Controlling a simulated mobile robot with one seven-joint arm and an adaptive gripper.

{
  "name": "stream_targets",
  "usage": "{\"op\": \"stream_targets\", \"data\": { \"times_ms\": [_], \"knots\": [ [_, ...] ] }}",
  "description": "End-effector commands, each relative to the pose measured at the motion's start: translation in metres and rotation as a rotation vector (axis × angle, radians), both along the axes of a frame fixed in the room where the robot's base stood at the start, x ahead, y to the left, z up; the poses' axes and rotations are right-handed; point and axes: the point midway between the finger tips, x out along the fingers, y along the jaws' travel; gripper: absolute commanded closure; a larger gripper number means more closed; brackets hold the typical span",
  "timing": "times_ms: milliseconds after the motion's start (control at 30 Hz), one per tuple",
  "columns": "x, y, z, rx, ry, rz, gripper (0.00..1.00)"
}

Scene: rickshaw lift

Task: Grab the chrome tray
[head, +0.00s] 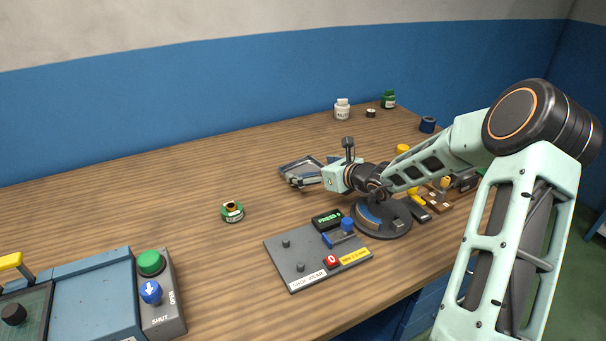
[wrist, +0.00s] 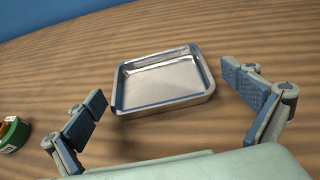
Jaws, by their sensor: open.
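The chrome tray (head: 301,167) is a shallow, shiny rectangular dish lying flat on the wooden table, partly hidden by my gripper in the head view. In the wrist view the tray (wrist: 160,106) is empty and sits ahead of and between my two fingers. My gripper (wrist: 172,108) is open, with one blue-padded finger left of the tray and one right of it. A gap shows between each pad and the tray, and neither finger seems to touch it. In the head view my gripper (head: 318,176) is low, right beside the tray.
A green tin (head: 232,211) stands left of the tray. A grey panel (head: 300,266) with buttons and a round dark base (head: 388,224) lie in front. A white bottle (head: 342,110) and green jar (head: 389,99) stand behind. The table's left middle is clear.

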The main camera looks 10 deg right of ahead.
Motion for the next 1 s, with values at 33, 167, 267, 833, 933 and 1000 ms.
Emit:
{"op": "stream_targets", "data": {
  "times_ms": [33, 167, 267, 833, 933, 1000],
  "knots": [
    [0.006, 0.006, -0.003, 0.004, 0.0, 0.003, 0.0],
    [0.023, 0.017, -0.008, 0.004, 0.0, 0.002, 0.0],
    [0.031, 0.021, -0.012, 0.002, -0.001, 0.003, 0.0],
    [0.035, 0.023, -0.013, 0.0, 0.0, 0.002, 0.29],
    [0.035, 0.023, -0.013, 0.0, 0.0, 0.001, 0.4],
    [0.035, 0.023, -0.013, 0.0, 0.0, 0.001, 0.47]
  ]
}}
